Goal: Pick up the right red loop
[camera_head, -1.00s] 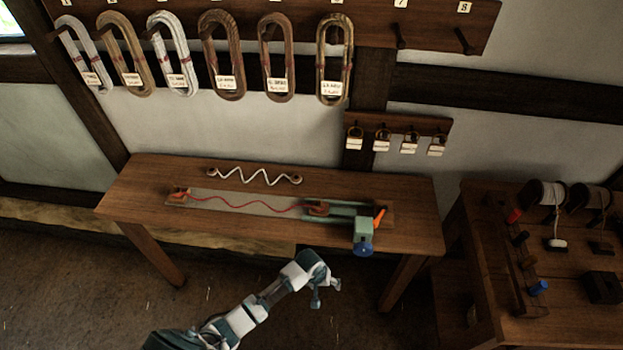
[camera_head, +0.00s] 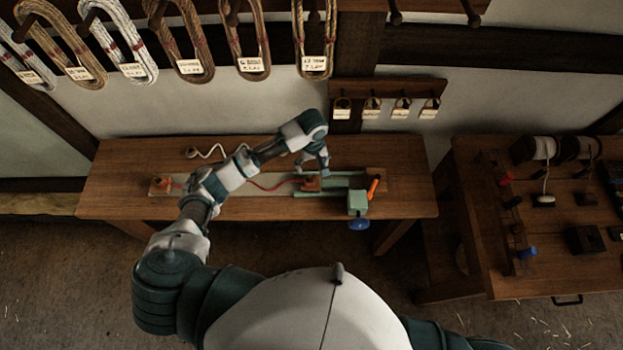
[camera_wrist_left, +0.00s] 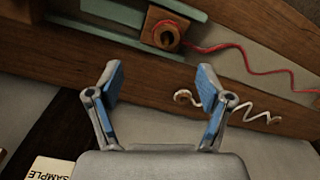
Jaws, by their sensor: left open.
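A thin red cord (camera_head: 268,187) runs along the grey bed of the bench device, from a left wooden block (camera_head: 163,185) to a right wooden block (camera_head: 311,184). In the left wrist view the cord (camera_wrist_left: 235,48) bends to the right block (camera_wrist_left: 161,30), where its right end meets a dark round hook or hole. My right gripper is not in view.
A white wavy cord (camera_head: 205,151) lies behind the device. Small tagged items hang on a rack (camera_head: 388,91) above. Another table (camera_head: 510,240) stands right.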

